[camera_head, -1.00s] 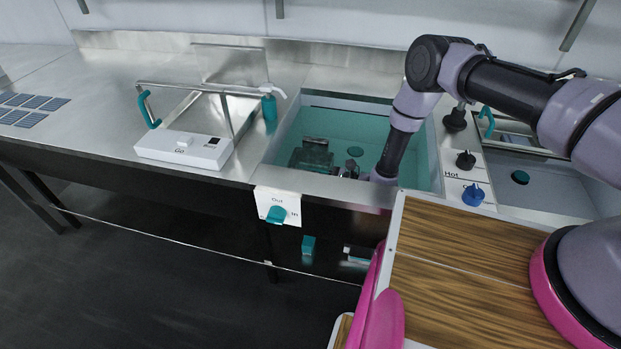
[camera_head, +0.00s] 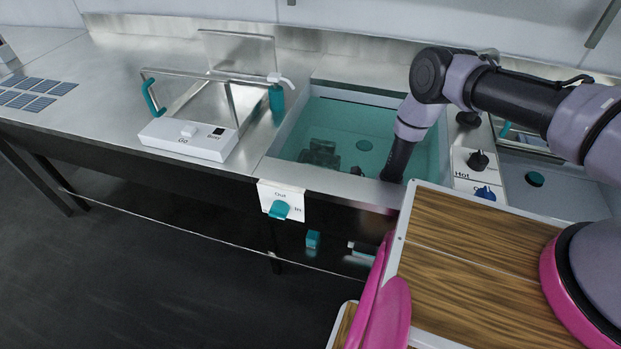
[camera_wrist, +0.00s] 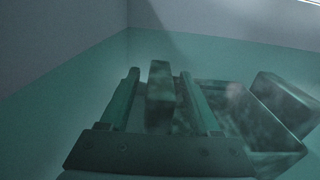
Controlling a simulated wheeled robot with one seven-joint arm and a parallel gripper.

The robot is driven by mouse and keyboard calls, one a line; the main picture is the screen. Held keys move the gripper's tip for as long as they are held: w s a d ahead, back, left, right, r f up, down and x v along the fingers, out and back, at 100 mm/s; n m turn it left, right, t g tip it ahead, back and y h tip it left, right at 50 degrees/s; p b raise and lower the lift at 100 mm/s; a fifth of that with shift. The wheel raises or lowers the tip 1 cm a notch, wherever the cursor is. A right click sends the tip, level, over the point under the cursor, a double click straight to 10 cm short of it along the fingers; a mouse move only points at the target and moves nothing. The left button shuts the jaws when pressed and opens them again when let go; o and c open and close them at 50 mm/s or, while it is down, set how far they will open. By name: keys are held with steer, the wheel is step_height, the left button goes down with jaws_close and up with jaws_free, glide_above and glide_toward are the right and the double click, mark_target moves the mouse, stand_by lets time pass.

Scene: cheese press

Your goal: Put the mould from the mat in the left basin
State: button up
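The left basin (camera_head: 290,135) holds teal liquid. A dark, blocky, cloudy-looking shape, seemingly the mould (camera_head: 318,155), lies under the liquid near its left front. My gripper (camera_head: 357,171) reaches into this basin just right of the shape, its lower end blurred by the liquid. In the wrist view my gripper (camera_wrist: 160,80) has its two fingers apart, one on each side of an upright block (camera_wrist: 160,97). Narrow gaps seem to show beside the block. A larger murky box shape (camera_wrist: 245,118) lies right of it. I cannot make out a mat.
The basin's front rim (camera_head: 325,180) is close to my arm. A hot/cold tap panel (camera_head: 478,178) and a second basin (camera_head: 560,190) are to the right. A white control box (camera_head: 188,140) with a framed lid stands left. Dark blue tiles (camera_head: 35,90) lie far left.

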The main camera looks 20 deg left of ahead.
steer(key=shift+r, duration=0.15)
steer(key=d, duration=0.7)
steer(key=shift+w+d, duration=0.25)
steer(key=shift+w, duration=0.15)
